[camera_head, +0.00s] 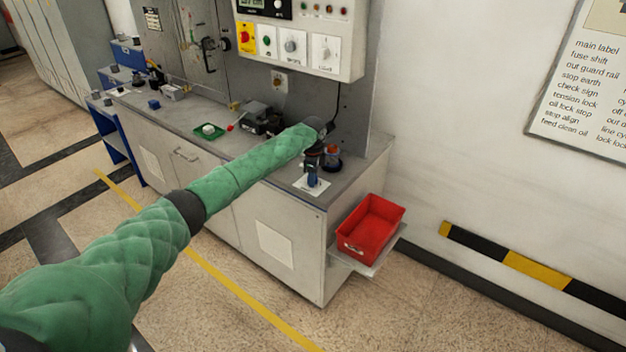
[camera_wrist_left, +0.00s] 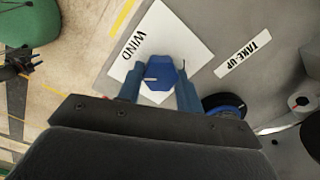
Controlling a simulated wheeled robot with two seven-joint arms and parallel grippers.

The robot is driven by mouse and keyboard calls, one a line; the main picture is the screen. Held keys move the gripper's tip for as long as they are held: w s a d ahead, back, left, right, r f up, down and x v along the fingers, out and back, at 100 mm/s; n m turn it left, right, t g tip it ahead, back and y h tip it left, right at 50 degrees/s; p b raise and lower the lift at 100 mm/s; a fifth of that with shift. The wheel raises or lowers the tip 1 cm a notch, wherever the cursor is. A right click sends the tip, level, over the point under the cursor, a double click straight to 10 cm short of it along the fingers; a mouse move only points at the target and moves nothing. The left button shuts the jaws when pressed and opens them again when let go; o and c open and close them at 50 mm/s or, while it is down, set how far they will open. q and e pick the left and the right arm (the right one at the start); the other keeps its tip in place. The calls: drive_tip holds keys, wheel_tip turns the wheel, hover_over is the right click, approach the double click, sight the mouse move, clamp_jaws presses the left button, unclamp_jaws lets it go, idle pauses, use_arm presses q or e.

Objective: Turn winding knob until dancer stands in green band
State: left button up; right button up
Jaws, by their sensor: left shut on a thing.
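The winding knob (camera_wrist_left: 160,76) is blue with a white pointer line, on a white plate marked WIND (camera_wrist_left: 195,42) in the left wrist view. My left gripper (camera_wrist_left: 160,88) is shut on the knob, one blue finger on each side. In the head view, the left gripper (camera_head: 313,176) points down at the white plate (camera_head: 311,187) near the bench's right end, and hides most of the knob. I cannot make out the dancer or its green band in either view. My right gripper is not clearly seen.
The grey bench (camera_head: 345,172) also bears a green tray (camera_head: 209,131). A red bin (camera_head: 371,227) stands off its right end. A control panel (camera_head: 297,42) hangs above.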

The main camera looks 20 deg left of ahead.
use_arm(q)
drive_tip(key=shift+r+m+b, duration=0.15)
drive_tip(key=shift+m+b, duration=0.4)
drive_tip(key=shift+m, duration=1.55)
use_arm(e)
drive_tip(key=shift+w+a+r, duration=0.25)
drive_tip(key=shift+w+r, duration=0.05)
drive_tip(key=shift+r, duration=0.35)
drive_tip(key=shift+w+a+r, duration=0.25)
drive_tip(key=shift+r, duration=0.35)
use_arm(q)
drive_tip(key=o, duration=1)
drive_tip(key=shift+r, duration=0.15)
wheel_tip(320, 180, up, 6)
drive_tip(key=shift+f+b, duration=0.2)
drive_tip(key=shift+b, duration=1.05)
drive_tip(key=shift+r, duration=0.9)
use_arm(e)
wheel_tip(320, 180, up, 7)
drive_tip(key=w+a, duration=0.1)
drive_tip(key=a, duration=0.1)
drive_tip(key=shift+w+f+g, duration=0.2)
drive_tip(key=shift+w+g, duration=0.1)
